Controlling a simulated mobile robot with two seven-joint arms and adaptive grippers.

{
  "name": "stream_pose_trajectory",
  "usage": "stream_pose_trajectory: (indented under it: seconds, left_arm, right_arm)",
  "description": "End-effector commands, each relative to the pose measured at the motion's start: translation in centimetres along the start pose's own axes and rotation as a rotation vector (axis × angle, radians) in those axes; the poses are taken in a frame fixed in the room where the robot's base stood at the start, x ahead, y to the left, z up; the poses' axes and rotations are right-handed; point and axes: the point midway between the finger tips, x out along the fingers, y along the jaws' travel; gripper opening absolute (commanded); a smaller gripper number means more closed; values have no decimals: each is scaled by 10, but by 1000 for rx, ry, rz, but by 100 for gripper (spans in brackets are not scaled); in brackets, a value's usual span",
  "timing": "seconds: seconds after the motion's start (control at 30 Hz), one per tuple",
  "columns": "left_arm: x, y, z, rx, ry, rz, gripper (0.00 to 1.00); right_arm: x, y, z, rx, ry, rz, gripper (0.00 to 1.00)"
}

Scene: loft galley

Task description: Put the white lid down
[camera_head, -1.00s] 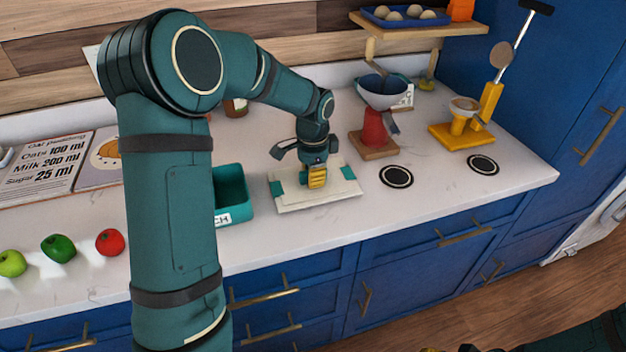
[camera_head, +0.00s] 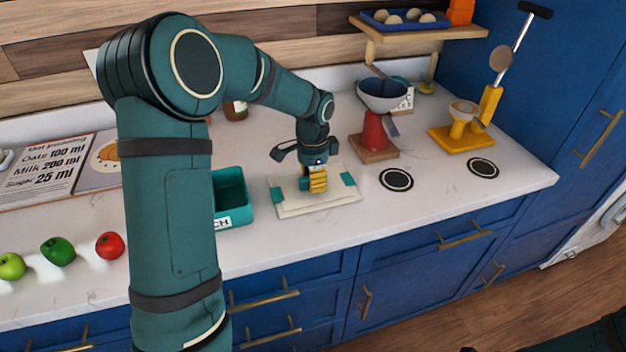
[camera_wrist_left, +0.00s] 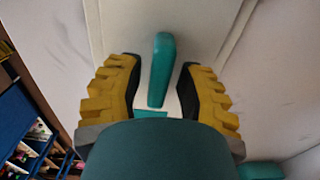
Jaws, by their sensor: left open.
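The white lid (camera_head: 290,205) is a flat pale panel with teal corner patches. It appears to lie flat on the counter, right of the teal bin. My left gripper (camera_head: 318,184) is over its middle, pointing down, and hides part of it. In the left wrist view, the white lid (camera_wrist_left: 135,20) fills the upper middle. Its teal handle (camera_wrist_left: 161,70) stands between the yellow-backed fingers of my left gripper (camera_wrist_left: 160,85). The fingers are open, with a gap on each side of the handle. My right gripper is out of view.
A teal bin (camera_head: 247,200) stands close left of the lid. A red grinder (camera_head: 375,130) on a wooden base and a black round mark (camera_head: 396,179) are to the right. A yellow stand (camera_head: 458,128) is farther right. Several apples lie at left. The counter's front edge is near.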

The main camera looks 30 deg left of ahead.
Motion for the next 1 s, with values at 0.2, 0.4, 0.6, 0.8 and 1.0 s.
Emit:
stream_pose_trajectory:
  seconds: [0.2, 0.4, 0.6, 0.8, 1.0]
  left_arm:
    - [-47, 0, 0, 0, 3, -3, 36]
    - [-85, 0, 0, 0, 3, -2, 36]
    - [-106, 0, 0, -1, 1, 0, 36]
    - [-111, 0, 0, 0, 1, 0, 36]
    - [-110, 0, 0, 0, 1, 0, 36]
  right_arm:
    - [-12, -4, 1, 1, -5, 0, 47]
    - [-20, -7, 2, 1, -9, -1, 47]
    - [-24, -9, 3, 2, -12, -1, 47]
    - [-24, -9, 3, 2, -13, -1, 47]
    - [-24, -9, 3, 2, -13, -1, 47]
